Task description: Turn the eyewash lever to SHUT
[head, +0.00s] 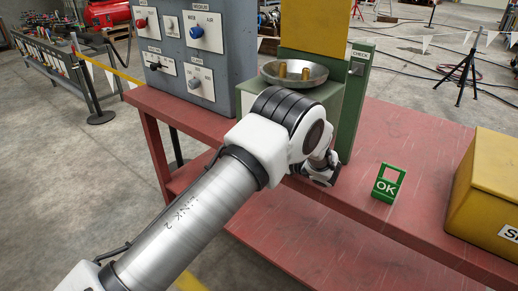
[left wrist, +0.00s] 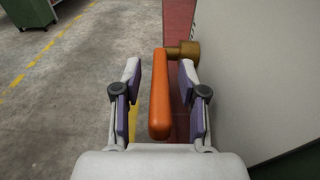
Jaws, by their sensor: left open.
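The orange eyewash lever (left wrist: 159,100) shows in the left wrist view, joined at its far end to a brass fitting (left wrist: 186,50) on the pale side wall (left wrist: 250,85) of the eyewash stand. My left gripper (left wrist: 159,82) is open, with one finger on each side of the lever. A gap shows on the left; on the right the finger is close, and I cannot tell if it touches. My left arm hides the lever there. My right gripper is not in view.
A red bench (head: 400,215) carries the stand, a grey control panel (head: 222,85) with knobs at left, a green OK sign (head: 387,188) and a yellow box (head: 488,190) at right.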

